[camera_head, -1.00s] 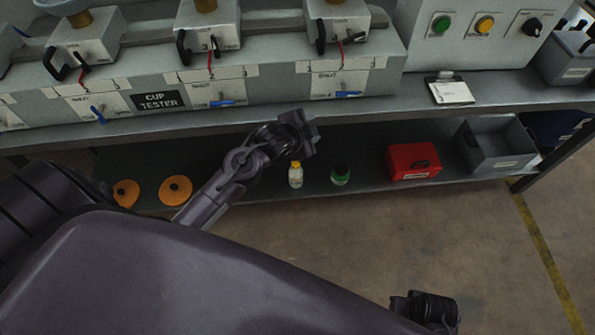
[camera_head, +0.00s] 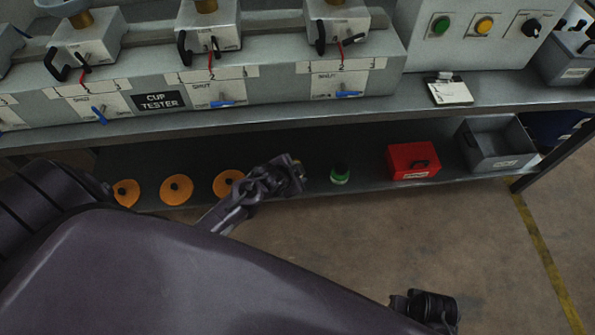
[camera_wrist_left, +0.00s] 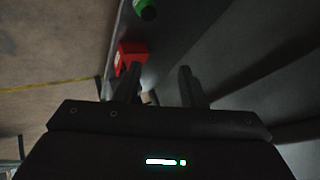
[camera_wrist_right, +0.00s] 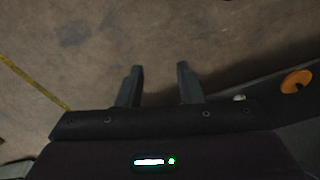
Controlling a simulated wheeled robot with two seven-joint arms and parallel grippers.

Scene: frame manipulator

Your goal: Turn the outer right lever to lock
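The grey cup tester (camera_head: 270,85) stands on the bench top in the head view. Its rightmost station has a blue lever (camera_head: 348,94), lying about level on a white label plate, and a black handle (camera_head: 320,37) above. The other stations have similar blue levers (camera_head: 222,103) and (camera_head: 99,115). I cannot tell which one the task names. My left gripper (camera_head: 297,172) is low in front of the under-shelf, well below the levers; its fingers are apart and empty in its wrist view (camera_wrist_left: 160,70). My right gripper (camera_wrist_right: 159,70) is open and empty above the floor.
The lower shelf holds orange discs (camera_head: 176,189), a green bottle (camera_head: 340,175), a red box (camera_head: 413,160) and a grey bin (camera_head: 492,143). The bench edge (camera_head: 430,111) juts out above it. A clipboard (camera_head: 449,92) and a control box with buttons (camera_head: 484,25) are at right.

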